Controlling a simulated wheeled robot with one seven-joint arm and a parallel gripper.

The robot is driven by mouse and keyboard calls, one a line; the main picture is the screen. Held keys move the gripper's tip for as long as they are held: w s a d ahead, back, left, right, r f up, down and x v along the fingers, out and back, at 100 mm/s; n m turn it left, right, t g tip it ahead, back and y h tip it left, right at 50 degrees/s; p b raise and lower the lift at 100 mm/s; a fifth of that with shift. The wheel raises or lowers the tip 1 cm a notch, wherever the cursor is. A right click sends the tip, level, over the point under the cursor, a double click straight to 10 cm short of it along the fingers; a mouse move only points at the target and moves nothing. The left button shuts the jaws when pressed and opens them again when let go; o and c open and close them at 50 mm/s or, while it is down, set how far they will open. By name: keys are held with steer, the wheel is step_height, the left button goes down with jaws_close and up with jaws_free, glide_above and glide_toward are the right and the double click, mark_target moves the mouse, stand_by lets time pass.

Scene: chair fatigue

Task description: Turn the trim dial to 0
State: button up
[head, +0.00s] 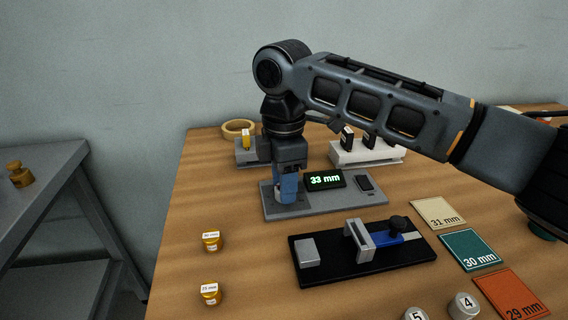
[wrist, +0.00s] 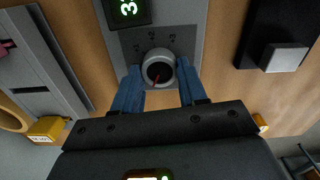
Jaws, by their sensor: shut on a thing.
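My gripper (head: 288,190) points straight down over the grey panel (head: 326,199) with its blue fingers at the panel's left end. In the wrist view the fingers of my gripper (wrist: 158,72) are shut on the trim dial (wrist: 150,55), one on each side. The dial is a round grey knob with a dark centre and a red pointer line toward its lower part. The display (head: 325,180) on the panel reads 33 mm.
A black fixture (head: 350,268) with a grey block and blue slider stands in front. Brass weights (head: 211,242) stand front left. A white rack (head: 366,154) and tape roll (head: 238,128) are behind.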

steer(key=m+p, duration=0.2)
steer(key=p, duration=0.1)
steer(key=m+p, duration=0.2)
steer(key=p, duration=0.1)
steer(key=m+p, duration=0.2)
steer(key=p, duration=0.1)
steer(key=shift+r, duration=0.3)
steer(key=m+p, duration=0.4)
steer(key=shift+f, duration=0.15)
steer(key=shift+f+m+p, duration=0.1)
steer(key=shift+m+p, duration=0.9)
steer(key=shift+w+f, duration=0.1)
steer(key=o, duration=1.1)
steer(key=shift+c, duration=0.2)
steer(key=shift+r, duration=3.95)
